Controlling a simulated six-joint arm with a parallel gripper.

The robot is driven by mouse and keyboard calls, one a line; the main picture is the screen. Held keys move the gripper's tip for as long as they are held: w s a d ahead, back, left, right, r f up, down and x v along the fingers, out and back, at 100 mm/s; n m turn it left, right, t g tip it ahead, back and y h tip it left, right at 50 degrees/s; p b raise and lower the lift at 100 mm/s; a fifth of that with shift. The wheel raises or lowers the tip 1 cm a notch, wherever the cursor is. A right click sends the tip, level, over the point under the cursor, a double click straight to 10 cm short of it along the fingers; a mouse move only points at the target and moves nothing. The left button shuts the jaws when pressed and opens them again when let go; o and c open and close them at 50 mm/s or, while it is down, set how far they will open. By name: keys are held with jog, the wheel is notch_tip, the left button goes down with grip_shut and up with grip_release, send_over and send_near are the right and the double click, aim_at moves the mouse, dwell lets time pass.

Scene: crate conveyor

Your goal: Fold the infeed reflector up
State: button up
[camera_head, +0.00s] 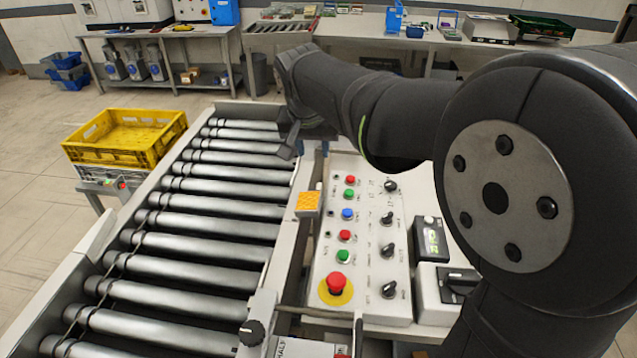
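I cannot tell which end is the infeed. My gripper (289,151) is above the right edge of the conveyor, farther back than the reflector and apart from it in the picture. Its fingers are small and dark, partly merged with the arm, so their opening does not show. Nothing is visible in it.
A yellow crate (126,137) stands left of the conveyor. A black knob (251,332) is on the near rail. The visible rollers are bare.

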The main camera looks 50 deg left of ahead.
aim_at(319, 186)
jog(key=x, duration=1.6)
jog(key=shift+f, duration=0.25)
jog(key=shift+c, duration=0.5)
grip_shut()
